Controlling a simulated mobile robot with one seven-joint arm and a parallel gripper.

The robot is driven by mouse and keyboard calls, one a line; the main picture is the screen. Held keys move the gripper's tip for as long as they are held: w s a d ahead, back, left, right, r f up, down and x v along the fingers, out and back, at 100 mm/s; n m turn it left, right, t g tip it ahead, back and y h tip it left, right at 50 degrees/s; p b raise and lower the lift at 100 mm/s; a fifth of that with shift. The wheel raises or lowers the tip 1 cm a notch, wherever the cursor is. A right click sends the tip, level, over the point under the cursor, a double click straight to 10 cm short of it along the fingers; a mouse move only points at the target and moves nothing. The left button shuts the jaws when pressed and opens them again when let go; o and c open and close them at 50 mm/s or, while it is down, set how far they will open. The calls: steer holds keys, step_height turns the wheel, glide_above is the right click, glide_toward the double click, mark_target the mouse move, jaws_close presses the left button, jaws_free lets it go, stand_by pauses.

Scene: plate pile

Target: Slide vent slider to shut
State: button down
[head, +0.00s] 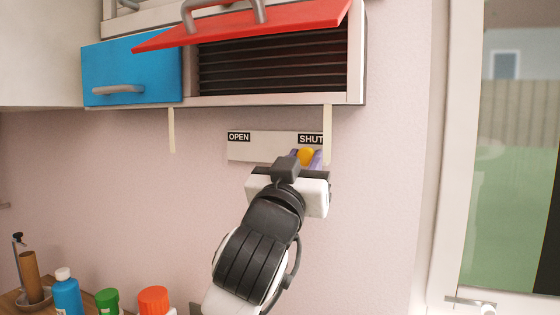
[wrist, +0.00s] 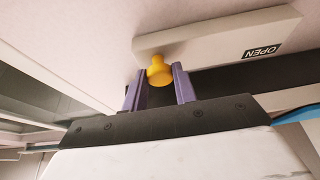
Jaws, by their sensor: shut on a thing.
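The vent slider is a white plate (head: 264,149) on the pink wall, labelled OPEN at its left end and SHUT at its right end. Its yellow knob (head: 306,155) sits at the right, just under the SHUT label. The wrist view shows the knob (wrist: 159,71) between two purple fingers, with the plate (wrist: 215,40) behind it. My gripper (head: 307,160) is shut on the yellow knob. In the wrist view my gripper (wrist: 160,88) has one finger on each side of the knob; the SHUT label is out of that view.
Above hangs a cabinet with a blue door (head: 130,72), a raised red door (head: 245,27) and dark slats (head: 270,65). Pale strips (head: 327,135) hang at either side of the plate. Bottles (head: 66,292) stand at lower left. A window (head: 510,150) is at right.

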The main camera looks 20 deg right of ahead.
steer(key=shift+s+d, duration=0.15)
steer(key=shift+d, duration=0.05)
steer(key=c, duration=1.1)
jaws_free()
steer(key=shift+d, duration=0.1)
steer(key=shift+a+f, duration=0.1)
steer(key=shift+a, duration=0.1)
steer(key=shift+s+a+f, duration=0.15)
steer(key=shift+s+a, duration=0.05)
steer(key=shift+s, duration=0.05)
steer(key=b+v, duration=0.4)
steer(key=v, duration=0.9)
